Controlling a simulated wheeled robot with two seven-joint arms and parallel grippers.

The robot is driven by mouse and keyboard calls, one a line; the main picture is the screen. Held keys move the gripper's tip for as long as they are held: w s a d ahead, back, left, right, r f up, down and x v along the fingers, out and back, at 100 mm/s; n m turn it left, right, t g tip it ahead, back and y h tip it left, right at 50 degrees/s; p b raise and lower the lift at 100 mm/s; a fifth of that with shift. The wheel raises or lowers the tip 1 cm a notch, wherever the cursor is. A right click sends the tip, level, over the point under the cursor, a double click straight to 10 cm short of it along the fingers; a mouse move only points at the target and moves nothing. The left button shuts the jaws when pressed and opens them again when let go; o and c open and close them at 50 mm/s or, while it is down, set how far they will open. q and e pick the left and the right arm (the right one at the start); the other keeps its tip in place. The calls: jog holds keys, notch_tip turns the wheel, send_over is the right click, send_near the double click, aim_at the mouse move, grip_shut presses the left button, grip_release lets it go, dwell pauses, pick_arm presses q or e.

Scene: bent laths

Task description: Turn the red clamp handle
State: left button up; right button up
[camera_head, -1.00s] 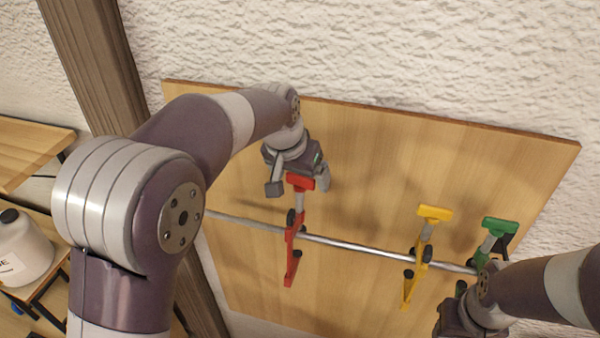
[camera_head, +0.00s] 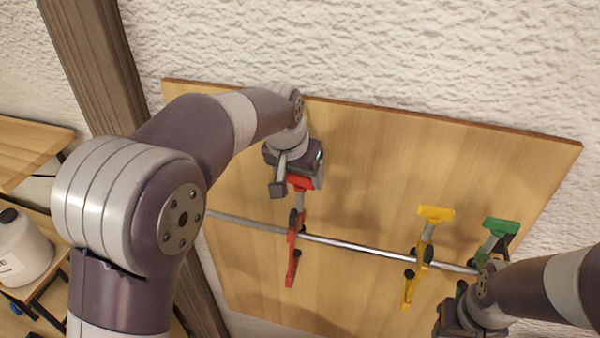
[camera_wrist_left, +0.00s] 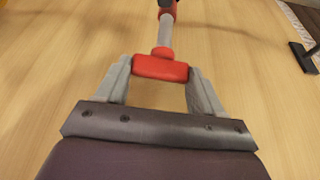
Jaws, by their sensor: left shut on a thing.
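The red clamp (camera_head: 292,246) sits on a metal bar in front of the wooden board. Its red T-shaped handle (camera_head: 300,183) is at the top end, partly hidden by my left gripper (camera_head: 297,187) in the head view. In the left wrist view the handle (camera_wrist_left: 160,67) lies crosswise between the two grey fingers of my left gripper (camera_wrist_left: 161,82), which is shut on it. The clamp's spindle runs away from the handle at the top of that view. My right gripper (camera_head: 455,318) is low at the right, near the green clamp; its fingers cannot be made out.
A yellow clamp (camera_head: 424,252) and a green clamp (camera_head: 497,232) sit farther right on the metal bar (camera_head: 350,244). The wooden board (camera_head: 370,150) stands against a white wall. A white bottle (camera_head: 22,250) is at the far left. A wooden post (camera_head: 95,65) rises behind my left arm.

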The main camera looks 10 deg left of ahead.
dwell(0.9)
pick_arm(q)
jog(key=o, duration=1.1)
jog(key=shift+c, duration=0.2)
jog(key=shift+s+r, duration=0.1)
jog(key=shift+r, duration=0.05)
jog(key=p+v, duration=0.5)
jog(key=v, duration=0.7)
jog(key=shift+r, duration=0.15)
jog(key=shift+a, duration=0.1)
